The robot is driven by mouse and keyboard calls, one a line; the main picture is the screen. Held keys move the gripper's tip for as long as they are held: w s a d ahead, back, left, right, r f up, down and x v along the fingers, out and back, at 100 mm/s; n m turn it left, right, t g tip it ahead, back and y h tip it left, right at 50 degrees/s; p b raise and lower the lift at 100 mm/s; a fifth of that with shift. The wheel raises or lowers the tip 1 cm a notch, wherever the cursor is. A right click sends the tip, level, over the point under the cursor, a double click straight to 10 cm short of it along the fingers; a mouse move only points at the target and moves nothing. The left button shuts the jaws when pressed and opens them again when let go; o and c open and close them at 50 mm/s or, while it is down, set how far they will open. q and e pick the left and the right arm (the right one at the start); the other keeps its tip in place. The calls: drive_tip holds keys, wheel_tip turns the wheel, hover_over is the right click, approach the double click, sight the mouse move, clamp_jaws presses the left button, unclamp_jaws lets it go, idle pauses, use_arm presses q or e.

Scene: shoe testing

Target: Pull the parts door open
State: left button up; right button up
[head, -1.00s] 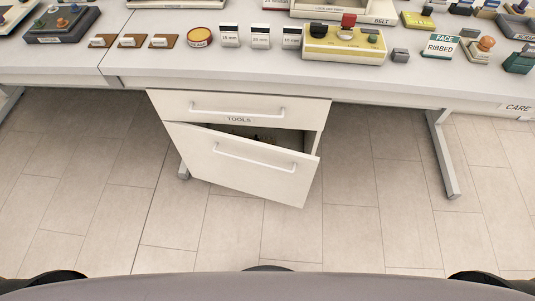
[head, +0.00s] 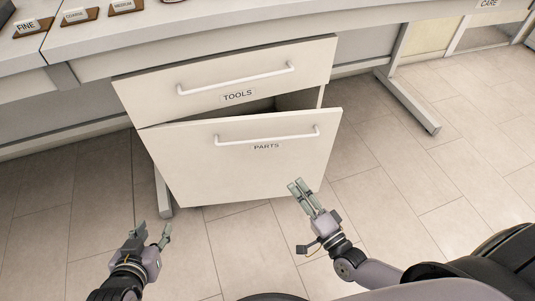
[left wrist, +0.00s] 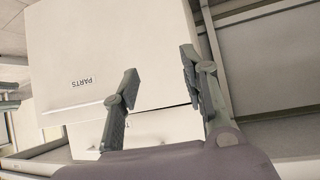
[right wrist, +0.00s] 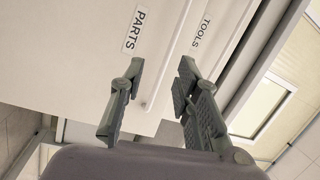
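The white parts door (head: 240,170) stands ajar under the tools drawer, with a dark gap at its top right. Its label "PARTS" (head: 266,147) and long white bar handle (head: 266,136) face me near its top edge. My left gripper (head: 153,230) is open and empty, low and left of the door in the head view. My right gripper (head: 297,185) is near the door's lower right corner. The right wrist view shows its fingers (right wrist: 160,72) apart with nothing between them. Neither gripper holds the handle. The left wrist view shows the door (left wrist: 120,40) beyond the open left fingers.
The tools drawer (head: 230,85) above is shut, with its own bar handle (head: 235,78). The white table (head: 200,30) runs above it. A table leg (head: 408,100) stands at right. The tiled floor (head: 450,190) in front and to the right is clear.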

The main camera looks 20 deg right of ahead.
sight(268, 139)
use_arm(q)
drive_tip(key=w+d+r+t+h+b, duration=0.1)
drive_tip(key=w+r+t, duration=0.1)
drive_tip(key=r, duration=0.4)
drive_tip(key=w+d+r+t+h+b, duration=0.1)
drive_tip(key=r+t, duration=0.3)
drive_tip(key=r, duration=0.1)
drive_tip(key=shift+w+d+r+t+b, duration=0.25)
drive_tip(key=shift+w+r+t+b, duration=0.05)
drive_tip(key=shift+w+r+b, duration=0.1)
use_arm(e)
drive_tip(key=shift+m+t, duration=0.4)
drive_tip(key=shift+m, duration=0.5)
drive_tip(key=shift+r+x, duration=0.3)
drive_tip(key=shift+x, duration=2.65)
drive_tip(key=shift+r+x, duration=0.3)
drive_tip(key=shift+x, duration=2.6)
drive_tip(key=shift+r+x, duration=0.25)
drive_tip(key=shift+x, duration=2.7)
drive_tip(key=shift+s+d, duration=0.15)
drive_tip(key=shift+d, duration=0.05)
drive_tip(key=shift+c, duration=0.2)
clamp_jaws()
